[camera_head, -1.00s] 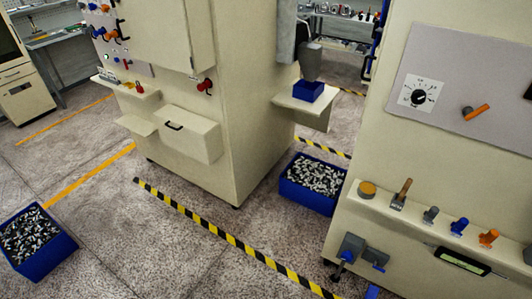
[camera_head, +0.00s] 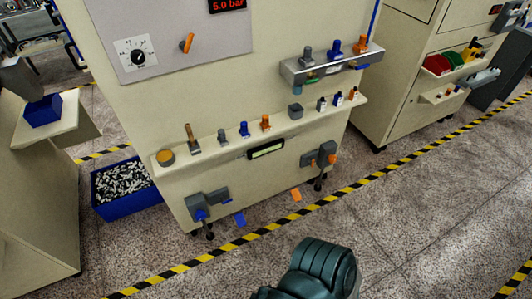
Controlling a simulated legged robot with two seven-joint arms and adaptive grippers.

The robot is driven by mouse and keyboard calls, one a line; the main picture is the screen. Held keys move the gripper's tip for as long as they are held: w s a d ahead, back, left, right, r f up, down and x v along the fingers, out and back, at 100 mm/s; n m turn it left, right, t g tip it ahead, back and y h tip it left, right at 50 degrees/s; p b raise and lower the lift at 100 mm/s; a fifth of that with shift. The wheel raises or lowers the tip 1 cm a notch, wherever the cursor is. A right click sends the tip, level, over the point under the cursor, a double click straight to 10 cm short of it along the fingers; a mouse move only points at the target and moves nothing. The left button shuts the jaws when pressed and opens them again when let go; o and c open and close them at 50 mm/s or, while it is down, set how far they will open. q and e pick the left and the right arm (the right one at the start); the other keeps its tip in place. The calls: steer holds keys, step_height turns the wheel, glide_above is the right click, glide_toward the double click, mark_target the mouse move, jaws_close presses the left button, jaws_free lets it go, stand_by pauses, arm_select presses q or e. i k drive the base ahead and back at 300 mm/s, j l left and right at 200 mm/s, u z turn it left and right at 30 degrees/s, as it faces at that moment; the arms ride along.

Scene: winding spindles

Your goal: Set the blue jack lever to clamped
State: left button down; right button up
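The machine (camera_head: 215,105) fills the middle of the head view. A grey jack (camera_head: 197,202) with blue parts is mounted low on its front left corner. Whether the lever is clamped is too small to tell. A similar grey jack with orange parts (camera_head: 322,154) sits at the machine's lower right. Neither gripper is in view.
A dark rounded part of mine shows at the bottom middle. A ledge (camera_head: 215,145) with several small parts crosses the machine above the jacks. A blue bin (camera_head: 130,207) stands left on the floor. Striped tape (camera_head: 290,222) runs along the clear floor in front.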

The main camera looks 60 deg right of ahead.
mark_target(227, 202)
steer(key=z, duration=2.05)
